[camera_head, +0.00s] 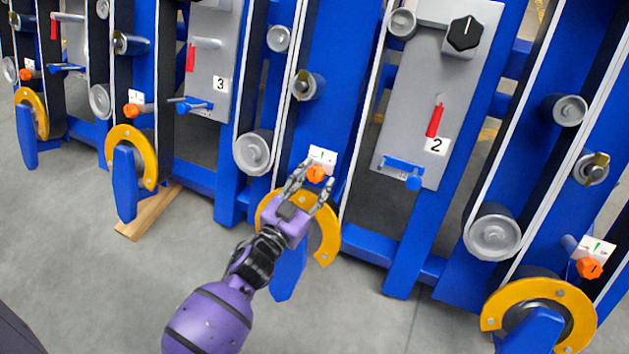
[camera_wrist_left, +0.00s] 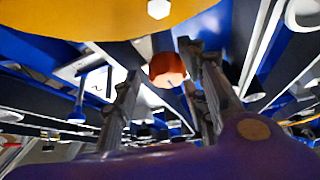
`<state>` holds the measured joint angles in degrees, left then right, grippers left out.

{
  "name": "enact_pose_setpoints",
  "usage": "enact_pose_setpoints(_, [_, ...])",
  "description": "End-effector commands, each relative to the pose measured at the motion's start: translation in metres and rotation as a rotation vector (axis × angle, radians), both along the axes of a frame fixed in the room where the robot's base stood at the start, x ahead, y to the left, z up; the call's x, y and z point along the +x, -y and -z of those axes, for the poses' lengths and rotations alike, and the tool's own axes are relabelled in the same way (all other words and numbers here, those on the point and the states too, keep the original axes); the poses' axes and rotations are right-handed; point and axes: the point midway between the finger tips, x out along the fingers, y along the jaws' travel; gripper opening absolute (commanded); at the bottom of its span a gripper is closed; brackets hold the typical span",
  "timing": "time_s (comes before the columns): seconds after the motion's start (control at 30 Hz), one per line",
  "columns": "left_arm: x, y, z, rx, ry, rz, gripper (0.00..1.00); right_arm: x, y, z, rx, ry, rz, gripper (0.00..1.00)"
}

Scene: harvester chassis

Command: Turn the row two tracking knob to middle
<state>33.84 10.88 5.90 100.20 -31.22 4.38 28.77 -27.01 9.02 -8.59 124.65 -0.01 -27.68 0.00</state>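An orange knob (camera_head: 316,173) sits below a white marked plate (camera_head: 322,156) on the blue frame, left of the panel numbered 2 (camera_head: 437,146). My purple left gripper (camera_head: 307,182) is open, with its fingers at the orange knob. In the left wrist view, the orange knob (camera_wrist_left: 167,69) shows beyond and between the spread fingers of the left gripper (camera_wrist_left: 165,80). I cannot tell whether they touch it. The plate's marker is too small to read in the head view. My right gripper is not in view.
A yellow ring guard (camera_head: 327,238) is close under my left gripper. Another orange knob (camera_head: 589,267) is at the right. The grey panel carries a black knob (camera_head: 464,33), a red handle (camera_head: 435,120) and a blue handle (camera_head: 403,171). The concrete floor in front is clear.

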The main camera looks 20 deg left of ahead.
Motion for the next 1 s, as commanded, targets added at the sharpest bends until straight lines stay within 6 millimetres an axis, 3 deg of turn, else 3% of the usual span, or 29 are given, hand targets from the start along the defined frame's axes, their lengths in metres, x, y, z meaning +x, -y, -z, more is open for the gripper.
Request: enact_pose_setpoints(1.0, [-0.064, -0.010, -0.001, 0.000, -0.001, -0.001, 0.40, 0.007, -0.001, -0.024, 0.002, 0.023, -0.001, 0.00])
